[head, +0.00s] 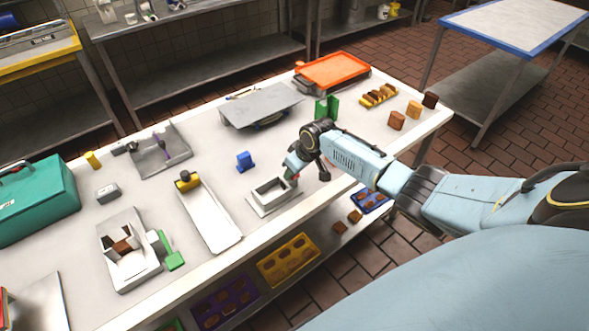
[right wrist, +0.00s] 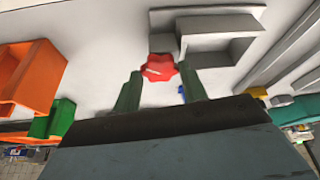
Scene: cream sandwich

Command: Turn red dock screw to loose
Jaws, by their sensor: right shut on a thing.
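The red dock screw (right wrist: 160,67) is a lobed red knob in the right wrist view. It sits at the side of the pale grey dock (right wrist: 217,55). In the head view the dock (head: 262,202) is an open box on a flat base near the front edge of the table. My right gripper (right wrist: 160,72) has its green fingers on either side of the knob and is shut on it. In the head view my right gripper (head: 292,166) is at the dock's right side, and the screw is mostly hidden there. My left gripper is not in view.
A white tray (head: 216,222) with a yellow-handled tool (head: 187,181) lies left of the dock. A blue block (head: 245,161) stands behind it. A green bracket (head: 327,107) and brown blocks (head: 397,121) are farther right. A lower shelf holds a yellow mould (head: 288,260).

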